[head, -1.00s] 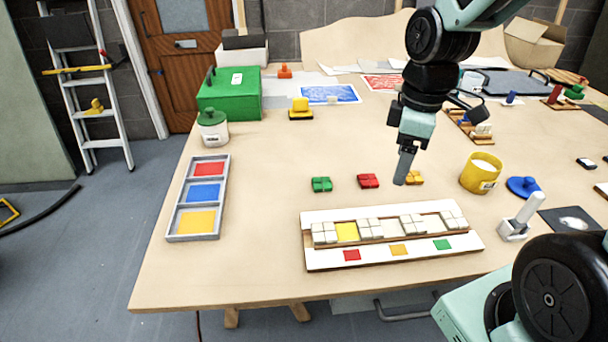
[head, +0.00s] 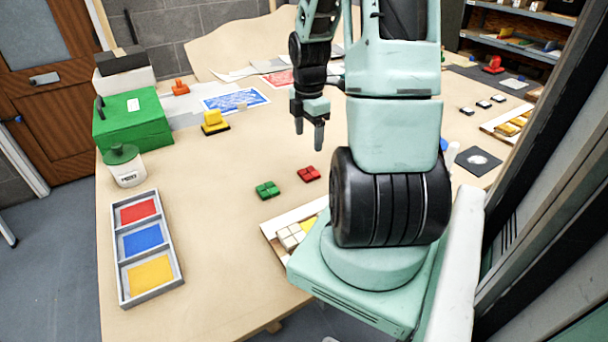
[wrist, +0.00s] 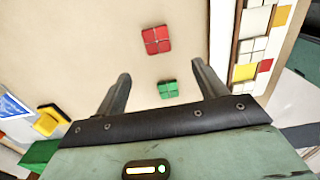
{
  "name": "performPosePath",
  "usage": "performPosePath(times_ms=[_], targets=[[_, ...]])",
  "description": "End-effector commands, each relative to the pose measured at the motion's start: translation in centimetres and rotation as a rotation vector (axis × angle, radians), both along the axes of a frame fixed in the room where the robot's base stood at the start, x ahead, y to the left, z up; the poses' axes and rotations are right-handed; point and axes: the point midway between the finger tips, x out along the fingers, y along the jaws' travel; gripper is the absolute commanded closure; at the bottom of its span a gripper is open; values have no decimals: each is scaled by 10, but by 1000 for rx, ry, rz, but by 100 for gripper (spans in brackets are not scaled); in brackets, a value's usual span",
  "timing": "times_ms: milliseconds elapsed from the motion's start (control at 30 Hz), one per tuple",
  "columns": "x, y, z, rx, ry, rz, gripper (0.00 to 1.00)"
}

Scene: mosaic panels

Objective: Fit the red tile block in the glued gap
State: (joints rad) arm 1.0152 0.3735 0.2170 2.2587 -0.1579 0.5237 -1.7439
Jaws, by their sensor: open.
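The red tile block (head: 308,173), a two-by-two of small tiles, lies on the table in the head view. In the wrist view the red block (wrist: 157,39) is beyond my fingertips. My gripper (head: 308,135) is open, empty and above the table, fingers pointing down. In the wrist view the fingers of my gripper (wrist: 161,70) stand wide apart. The mosaic panel (head: 280,218) is mostly hidden by my arm. Its yellow gap (wrist: 243,72) sits between white tile blocks in the wrist view, beside a red mark (wrist: 265,65).
A green tile block (head: 267,189) lies left of the red one; it shows near my fingers in the wrist view (wrist: 168,89). A grey tray (head: 123,280) with red, blue and yellow compartments, a white jar (head: 127,172) and a green box (head: 135,126) stand left. Table between is clear.

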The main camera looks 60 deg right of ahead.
Motion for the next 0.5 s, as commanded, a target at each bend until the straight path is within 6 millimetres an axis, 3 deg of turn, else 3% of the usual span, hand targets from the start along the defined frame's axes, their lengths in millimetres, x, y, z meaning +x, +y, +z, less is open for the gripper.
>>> performPosePath(times_ms=[200, 500], targets=[[0, 1, -45, 3, 4, 1, 29], [1, 0, -69, 0, 1, -1, 29]])
